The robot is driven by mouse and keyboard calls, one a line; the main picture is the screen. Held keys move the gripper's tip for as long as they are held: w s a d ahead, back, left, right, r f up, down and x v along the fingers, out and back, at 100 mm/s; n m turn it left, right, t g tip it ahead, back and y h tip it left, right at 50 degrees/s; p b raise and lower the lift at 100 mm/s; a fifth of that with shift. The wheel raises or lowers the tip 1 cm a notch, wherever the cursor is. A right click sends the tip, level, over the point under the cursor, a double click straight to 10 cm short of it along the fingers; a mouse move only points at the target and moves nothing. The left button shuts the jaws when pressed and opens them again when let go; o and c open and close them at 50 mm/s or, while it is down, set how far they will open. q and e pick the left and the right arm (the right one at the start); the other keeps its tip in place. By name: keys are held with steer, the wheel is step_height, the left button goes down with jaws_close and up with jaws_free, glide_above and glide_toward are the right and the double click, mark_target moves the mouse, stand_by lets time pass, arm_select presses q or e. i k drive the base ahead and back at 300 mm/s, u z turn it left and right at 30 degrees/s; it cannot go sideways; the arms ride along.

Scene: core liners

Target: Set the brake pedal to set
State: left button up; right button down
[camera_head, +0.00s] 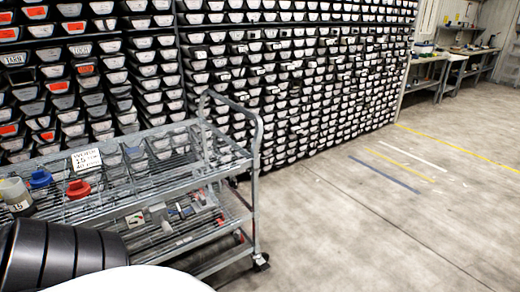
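A grey metal cart (228,160) with wire shelves and a looped push handle stands at the left. A black caster (261,262) shows under its near right corner, with a small part above the wheel. I cannot tell whether that part is a brake pedal or how it is set. Small red parts show on the lower shelf edge near the cart's right end. Neither of my grippers is in view. A smooth white shape at the bottom edge may be part of my own body.
A wall of racks with many labelled trays (290,80) stands behind the cart. A dark ribbed object (60,255) fills the lower left corner. A blue item (40,178) and a red item (78,188) lie on the top shelf. The concrete floor (370,235) at right is clear.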

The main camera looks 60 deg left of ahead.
mark_target(264, 265)
steer(key=u, duration=0.95)
steer(key=i, duration=1.35)
steer(key=u, duration=1.85)
steer(key=i, duration=0.8)
steer(key=u, duration=0.05)
